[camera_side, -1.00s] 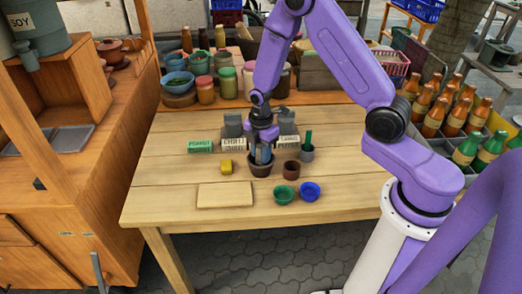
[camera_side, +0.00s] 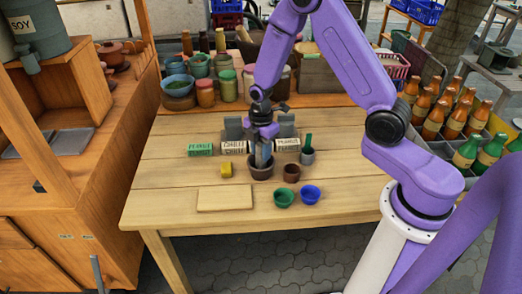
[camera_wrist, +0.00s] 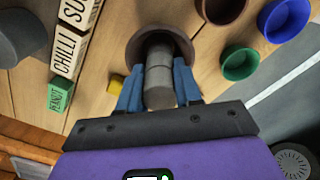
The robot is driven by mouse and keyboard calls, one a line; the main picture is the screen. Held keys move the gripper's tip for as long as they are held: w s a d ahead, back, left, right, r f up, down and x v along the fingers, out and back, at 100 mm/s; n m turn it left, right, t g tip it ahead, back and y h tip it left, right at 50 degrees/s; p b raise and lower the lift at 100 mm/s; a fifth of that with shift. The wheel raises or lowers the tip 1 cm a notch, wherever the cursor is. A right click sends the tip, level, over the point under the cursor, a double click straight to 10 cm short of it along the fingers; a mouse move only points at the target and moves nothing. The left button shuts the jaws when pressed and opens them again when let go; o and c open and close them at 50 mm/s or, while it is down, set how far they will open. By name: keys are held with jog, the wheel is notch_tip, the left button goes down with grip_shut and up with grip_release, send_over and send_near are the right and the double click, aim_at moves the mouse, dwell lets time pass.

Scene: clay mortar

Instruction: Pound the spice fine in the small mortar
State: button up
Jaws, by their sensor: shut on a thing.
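A dark brown clay mortar (camera_side: 261,172) stands on the wooden table, with its rim also in the wrist view (camera_wrist: 134,48). My gripper (camera_side: 263,148) is above it and shut on a grey pestle (camera_wrist: 159,82), its blue fingers on either side. The pestle points down, and its lower end is inside the mortar. The mortar's contents are hidden by the pestle and shadow. A smaller brown pot (camera_side: 291,173) stands to the right of the mortar.
Green (camera_side: 284,197) and blue (camera_side: 310,194) bowls stand in front right. A grey cup with a green stick (camera_side: 307,156) is behind right. Labelled blocks (camera_side: 233,149) stand behind, a yellow block (camera_side: 227,169) left. A pale board (camera_side: 225,198) lies at front left.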

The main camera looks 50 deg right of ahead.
jog(key=shift+f, duration=0.15)
jog(key=shift+f, duration=0.85)
jog(key=shift+r, duration=1)
jog(key=shift+f, duration=0.15)
jog(key=shift+f, duration=0.85)
jog(key=shift+r, duration=1)
